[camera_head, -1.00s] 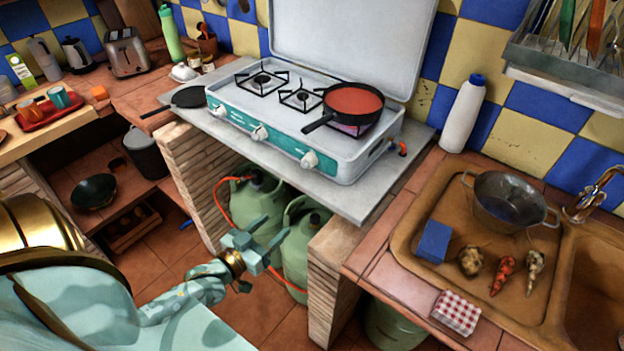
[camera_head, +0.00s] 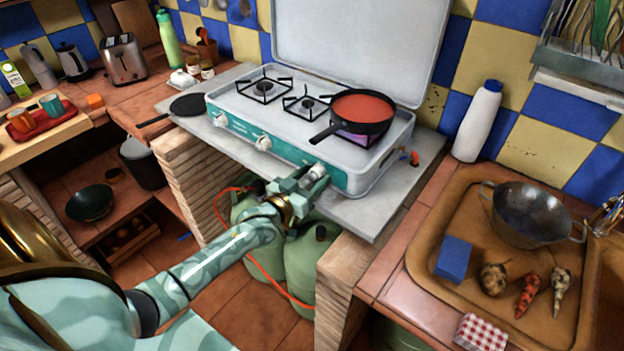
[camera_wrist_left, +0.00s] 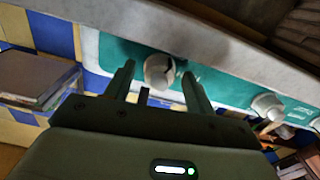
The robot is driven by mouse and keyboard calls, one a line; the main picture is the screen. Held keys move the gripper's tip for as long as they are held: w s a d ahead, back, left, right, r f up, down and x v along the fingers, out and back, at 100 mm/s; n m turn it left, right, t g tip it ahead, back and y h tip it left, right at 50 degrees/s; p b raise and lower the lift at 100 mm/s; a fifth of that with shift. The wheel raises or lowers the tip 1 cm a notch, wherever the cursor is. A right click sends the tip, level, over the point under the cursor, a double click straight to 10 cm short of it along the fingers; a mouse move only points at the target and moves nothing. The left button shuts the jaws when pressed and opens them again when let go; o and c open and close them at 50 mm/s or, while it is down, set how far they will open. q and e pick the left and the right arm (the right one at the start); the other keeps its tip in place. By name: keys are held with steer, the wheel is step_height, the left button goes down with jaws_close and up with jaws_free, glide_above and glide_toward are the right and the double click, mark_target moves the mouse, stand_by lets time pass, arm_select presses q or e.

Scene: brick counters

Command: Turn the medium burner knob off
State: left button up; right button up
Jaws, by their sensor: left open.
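The white stove (camera_head: 300,130) has a teal front panel with three pale knobs: the left knob (camera_head: 221,121), the middle knob (camera_head: 263,143) and the right knob (camera_head: 317,171). I cannot read which one is marked medium. My left gripper (camera_head: 312,182) is open at the right knob. In the left wrist view, this knob (camera_wrist_left: 158,70) shows between and just beyond the two open fingers (camera_wrist_left: 159,78); I cannot tell if they touch it. Another knob (camera_wrist_left: 268,105) shows farther right there. A purple-blue glow shows under the pan (camera_head: 362,115). My right gripper is not in view.
The pan of red sauce sits on the right burner, handle toward the front. A grey slab (camera_head: 372,218) carries the stove above green gas bottles (camera_head: 313,258) with an orange hose. A brick pillar (camera_head: 340,290) and sink counter lie right.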

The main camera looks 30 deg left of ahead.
arm_select(q)
steer(key=shift+w, duration=0.15)
steer(key=c, duration=1)
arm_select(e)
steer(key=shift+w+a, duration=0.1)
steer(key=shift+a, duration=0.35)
